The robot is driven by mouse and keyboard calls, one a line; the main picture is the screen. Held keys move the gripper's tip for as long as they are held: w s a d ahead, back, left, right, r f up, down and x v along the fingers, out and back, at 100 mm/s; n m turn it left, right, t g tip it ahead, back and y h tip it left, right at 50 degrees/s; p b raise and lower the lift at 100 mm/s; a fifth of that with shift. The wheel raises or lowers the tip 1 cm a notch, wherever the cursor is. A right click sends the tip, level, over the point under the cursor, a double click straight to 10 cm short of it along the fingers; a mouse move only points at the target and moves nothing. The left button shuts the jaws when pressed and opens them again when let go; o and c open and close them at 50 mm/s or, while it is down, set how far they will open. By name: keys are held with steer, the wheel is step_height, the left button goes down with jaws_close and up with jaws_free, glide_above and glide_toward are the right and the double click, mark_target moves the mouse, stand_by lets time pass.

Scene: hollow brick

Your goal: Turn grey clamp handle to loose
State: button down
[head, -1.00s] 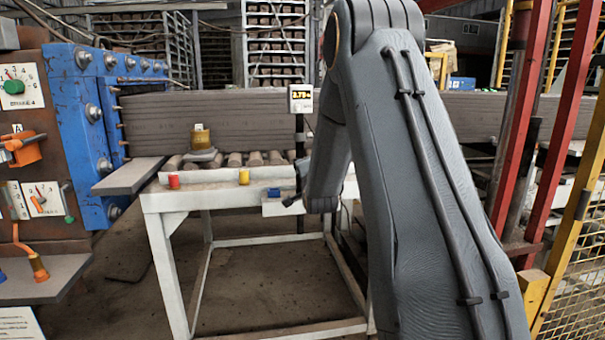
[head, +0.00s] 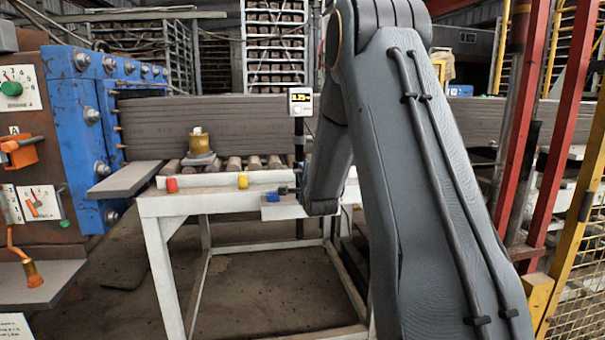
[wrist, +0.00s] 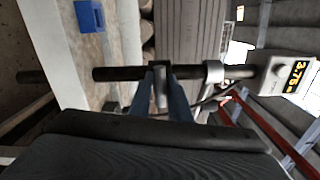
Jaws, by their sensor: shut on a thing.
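The grey clamp handle (wrist: 160,88) shows in the wrist view as a short grey lever on a dark post (wrist: 118,73). My gripper (wrist: 161,103) has its two bluish fingers on either side of the handle and is shut on it. A light grey collar (wrist: 213,73) sits on the same post, to the right of the handle. A gauge with a lit display (wrist: 293,77) is at the post's right end; the gauge also shows in the head view (head: 300,102). In the head view my forearm hides part of the post, and the handle is too small to make out.
Long grey bricks (head: 210,125) stand behind. Red posts (head: 495,200) are at the right.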

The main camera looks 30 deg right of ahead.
steer(key=c, duration=1.6)
jaws_free()
steer(key=shift+c, duration=0.2)
steer(key=shift+s, duration=0.1)
steer(key=b+v, duration=0.1)
steer(key=v, duration=0.6)
steer(key=shift+s, duration=0.35)
steer(key=shift+a, duration=0.15)
